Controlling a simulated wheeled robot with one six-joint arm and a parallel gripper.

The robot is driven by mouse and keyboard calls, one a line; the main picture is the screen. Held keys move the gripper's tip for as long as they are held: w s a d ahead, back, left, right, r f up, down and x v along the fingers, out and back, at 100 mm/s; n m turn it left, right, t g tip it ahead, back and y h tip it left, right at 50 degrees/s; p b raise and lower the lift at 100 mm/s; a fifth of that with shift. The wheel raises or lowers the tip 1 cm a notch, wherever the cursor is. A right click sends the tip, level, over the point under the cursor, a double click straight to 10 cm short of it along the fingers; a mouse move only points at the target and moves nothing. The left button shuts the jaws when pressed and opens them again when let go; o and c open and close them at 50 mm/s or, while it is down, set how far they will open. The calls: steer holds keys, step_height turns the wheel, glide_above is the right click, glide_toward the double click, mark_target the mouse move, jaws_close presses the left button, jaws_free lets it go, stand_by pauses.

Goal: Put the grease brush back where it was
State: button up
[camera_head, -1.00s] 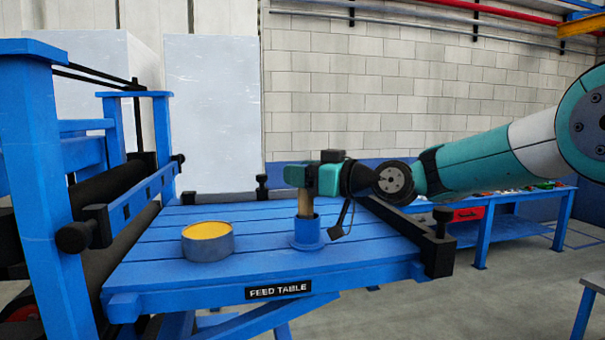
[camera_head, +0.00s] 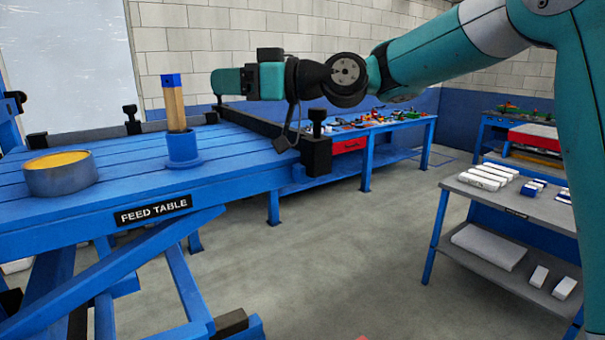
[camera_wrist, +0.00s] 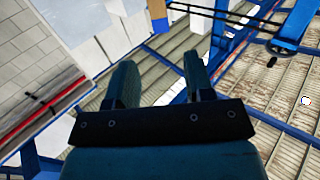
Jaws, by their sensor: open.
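The grease brush (camera_head: 174,108) stands upright in the blue cup-shaped holder (camera_head: 184,154) on the feed table. Its wooden handle with a blue end points up; the bristle end is hidden inside the holder. My gripper (camera_head: 216,84) is to the right of the handle, near its height, and looks apart from it. In the wrist view my gripper (camera_wrist: 160,88) has its two fingers spread with nothing between them. The brush handle (camera_wrist: 156,12) shows beyond the fingertips at the top of that view.
A round tin of yellow grease (camera_head: 60,178) sits left of the holder on the blue feed table (camera_head: 235,168). A black post (camera_head: 317,140) stands at the table's right corner. A workbench (camera_head: 400,128) and a grey shelf cart (camera_head: 500,202) stand to the right, with open floor between.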

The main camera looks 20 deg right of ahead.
steer(key=s+d+f+m+g+h, duration=0.1)
steer(key=s+d+f+g+h, duration=0.1)
steer(key=s+f, duration=0.5)
steer(key=s+d+f+m+g+h, duration=0.2)
steer(key=s+f, duration=0.5)
steer(key=s, duration=0.6)
steer(key=s+d+f+m+g+h, duration=0.2)
steer(key=s+f+h, duration=0.5)
steer(key=s, duration=0.4)
steer(key=d+g, duration=0.1)
steer(key=g, duration=0.1)
steer(key=shift+d+f+g+h, duration=0.3)
steer(key=shift+d+f+g, duration=0.05)
steer(key=shift+f+g, duration=0.05)
